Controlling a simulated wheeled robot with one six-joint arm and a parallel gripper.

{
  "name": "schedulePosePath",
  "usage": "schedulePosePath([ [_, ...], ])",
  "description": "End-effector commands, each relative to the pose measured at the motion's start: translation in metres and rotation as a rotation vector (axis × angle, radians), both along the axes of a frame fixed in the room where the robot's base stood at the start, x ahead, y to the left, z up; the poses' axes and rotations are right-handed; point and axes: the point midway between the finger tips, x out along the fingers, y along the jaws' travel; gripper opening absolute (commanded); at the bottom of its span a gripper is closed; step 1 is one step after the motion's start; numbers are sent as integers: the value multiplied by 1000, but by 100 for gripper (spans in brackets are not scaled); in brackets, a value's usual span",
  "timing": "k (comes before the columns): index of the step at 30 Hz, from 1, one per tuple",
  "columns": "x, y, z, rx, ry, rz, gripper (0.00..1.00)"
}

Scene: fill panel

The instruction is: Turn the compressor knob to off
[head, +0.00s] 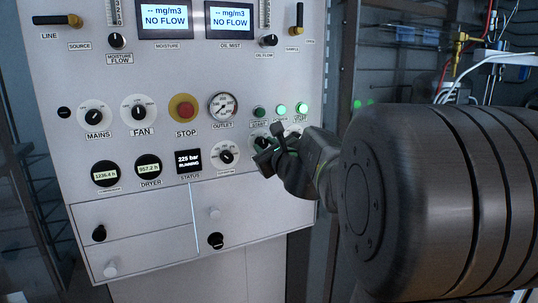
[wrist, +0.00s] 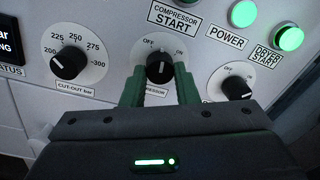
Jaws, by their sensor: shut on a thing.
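The compressor knob (wrist: 160,66) is a black knob on a white round dial marked OFF at upper left and ON at upper right. Its light pointer mark points roughly upward, between the two labels; the exact angle is hard to tell. My gripper (wrist: 160,84) has its two green fingers on either side of the knob and is shut on it. In the head view my gripper (head: 272,152) is against the panel and hides most of this dial. The COMPRESSOR label below the dial is partly covered by a finger.
The cut-out knob (wrist: 69,65) is left of my gripper and another OFF/ON knob (wrist: 237,87) is close on the right. Lit green buttons (wrist: 289,38) are above right. The status display (head: 188,161) reads 225 bar, RUNNING. The red STOP button (head: 185,108) is farther left.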

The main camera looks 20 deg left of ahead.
Motion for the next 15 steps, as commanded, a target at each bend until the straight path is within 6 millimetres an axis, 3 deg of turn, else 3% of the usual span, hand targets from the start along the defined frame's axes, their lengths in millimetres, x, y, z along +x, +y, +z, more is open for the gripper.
schedulePosePath([
  [15, 2, -1, 0, -287, -346, -5, 4],
])
